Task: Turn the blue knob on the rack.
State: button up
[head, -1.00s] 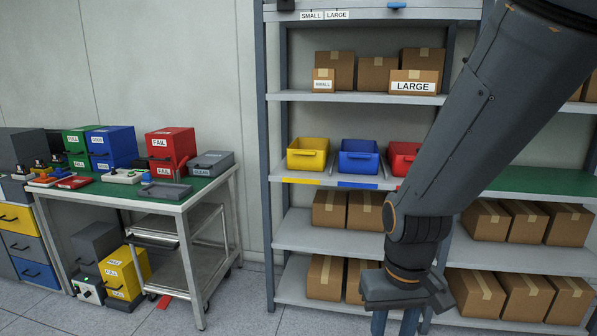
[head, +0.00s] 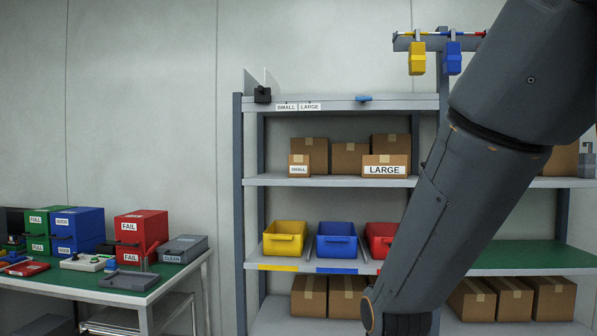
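A small blue knob (head: 364,98) sits on the front edge of the rack's (head: 239,200) top shelf, right of the SMALL and LARGE labels. It looks like a flat, wide handle. A black knob-like part (head: 262,95) is on the same edge at the left corner. My arm comes down from the upper right across the right part of the rack. My gripper is below the bottom edge of the head view, so its fingers do not show.
Yellow (head: 285,238), blue (head: 336,241) and red (head: 380,239) bins stand on a middle shelf. Cardboard boxes fill other shelves. Yellow (head: 417,58) and blue (head: 452,58) items hang from a bar above. A green-topped table (head: 110,290) with coloured boxes is at the left.

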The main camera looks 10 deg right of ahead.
aim_at(363, 99)
jog(key=k, duration=0.65)
jog(key=z, duration=0.85)
jog(key=i, duration=2)
jog(key=u, duration=0.95)
